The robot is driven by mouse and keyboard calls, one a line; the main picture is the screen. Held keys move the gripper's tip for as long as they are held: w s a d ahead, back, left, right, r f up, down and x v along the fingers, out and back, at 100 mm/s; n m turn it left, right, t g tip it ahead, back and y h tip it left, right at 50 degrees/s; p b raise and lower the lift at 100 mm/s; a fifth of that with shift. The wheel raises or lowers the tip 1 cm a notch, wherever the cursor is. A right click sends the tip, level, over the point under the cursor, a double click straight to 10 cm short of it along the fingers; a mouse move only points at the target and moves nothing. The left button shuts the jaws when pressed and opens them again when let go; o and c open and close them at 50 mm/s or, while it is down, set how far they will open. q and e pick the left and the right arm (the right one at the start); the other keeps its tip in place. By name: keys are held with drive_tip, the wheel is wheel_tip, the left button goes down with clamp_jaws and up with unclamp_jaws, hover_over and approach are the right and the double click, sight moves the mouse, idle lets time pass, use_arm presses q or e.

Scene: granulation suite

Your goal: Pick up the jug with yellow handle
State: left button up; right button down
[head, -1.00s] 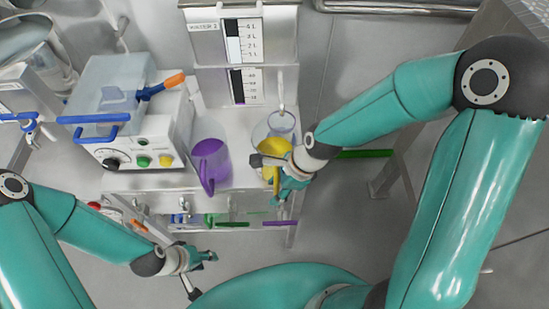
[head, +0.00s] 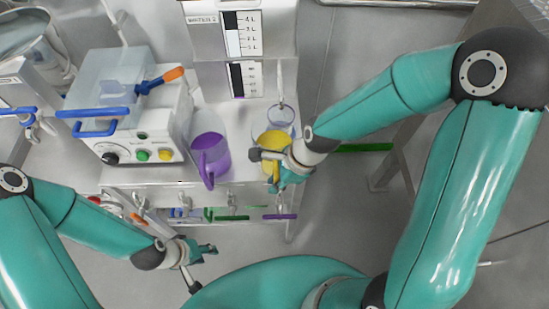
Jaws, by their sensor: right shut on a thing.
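The jug with the yellow handle (head: 272,139) stands near the front right corner of the white worktop, with yellow contents showing through its clear wall. My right gripper (head: 275,178) is at the jug's front side, shut on its yellow handle; the fingers and my wrist hide part of the handle and the jug's right side. I cannot tell whether the jug's base is off the worktop. My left gripper (head: 205,250) is low in front of the worktop, away from the jug and empty; its finger gap is too small to make out.
A purple jug (head: 210,156) stands just left of the yellow-handled jug. A clear cup (head: 281,116) is close behind it, below a tap and a tank with a level scale (head: 241,35). A machine with coloured knobs (head: 140,140) stands at the left.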

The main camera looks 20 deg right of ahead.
drive_tip(key=shift+w+r, duration=0.1)
drive_tip(key=shift+r, duration=0.45)
wheel_tip(320, 180, up, 19)
drive_tip(key=p, duration=0.1)
idle(0.7)
